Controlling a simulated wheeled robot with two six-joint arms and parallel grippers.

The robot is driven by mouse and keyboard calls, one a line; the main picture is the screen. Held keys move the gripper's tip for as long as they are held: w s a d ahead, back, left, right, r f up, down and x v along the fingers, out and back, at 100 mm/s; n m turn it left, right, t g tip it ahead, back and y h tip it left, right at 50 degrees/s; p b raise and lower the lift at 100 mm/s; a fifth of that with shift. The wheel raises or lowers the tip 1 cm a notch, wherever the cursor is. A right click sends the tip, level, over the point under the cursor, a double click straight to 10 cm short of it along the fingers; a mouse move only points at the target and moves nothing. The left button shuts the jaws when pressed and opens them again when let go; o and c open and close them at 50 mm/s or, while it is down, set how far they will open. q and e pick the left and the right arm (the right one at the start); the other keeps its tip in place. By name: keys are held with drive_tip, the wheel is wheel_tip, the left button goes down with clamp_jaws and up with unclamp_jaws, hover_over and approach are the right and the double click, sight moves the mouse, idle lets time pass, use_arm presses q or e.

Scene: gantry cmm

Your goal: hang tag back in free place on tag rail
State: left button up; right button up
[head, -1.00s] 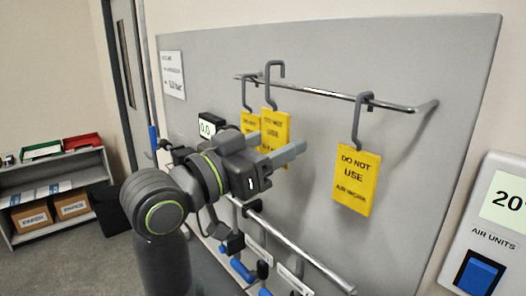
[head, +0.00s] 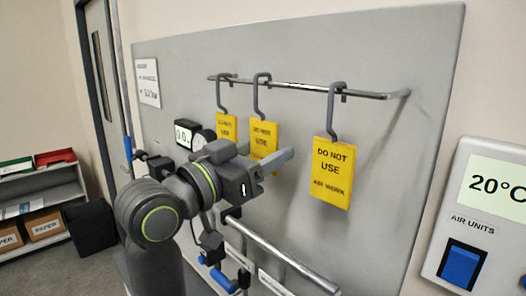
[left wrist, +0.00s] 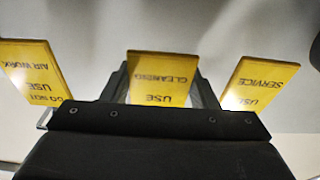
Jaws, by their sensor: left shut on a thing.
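The tag rail (head: 300,87) is a metal bar on a grey panel. The middle yellow tag (head: 263,133) is between the fingers of my left gripper (head: 268,160), which is shut on it. In the left wrist view this tag (left wrist: 160,78) reads "CLEANING USE" and sits between both fingers. Its grey hook's top bend is at the rail; I cannot tell if the rail bears its weight. A yellow "AIR WORK" tag (head: 332,172) hangs to the right and a yellow "SERVICE" tag (head: 226,127) to the left. My right gripper is not in view.
A lower metal bar (head: 280,254) with blue-handled items runs beneath my left gripper. A gauge and small display (head: 184,135) are on the panel behind my arm. An air-units box (head: 485,215) is at the right. Free rail lies between the middle and right tags.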

use_arm(q)
drive_tip(key=o, duration=0.9)
drive_tip(key=shift+s+a+f, duration=0.15)
drive_tip(key=shift+s+a, duration=0.2)
drive_tip(key=shift+a, duration=0.05)
drive_tip(key=shift+b+v, duration=6.05)
drive_tip(key=shift+v, duration=2.15)
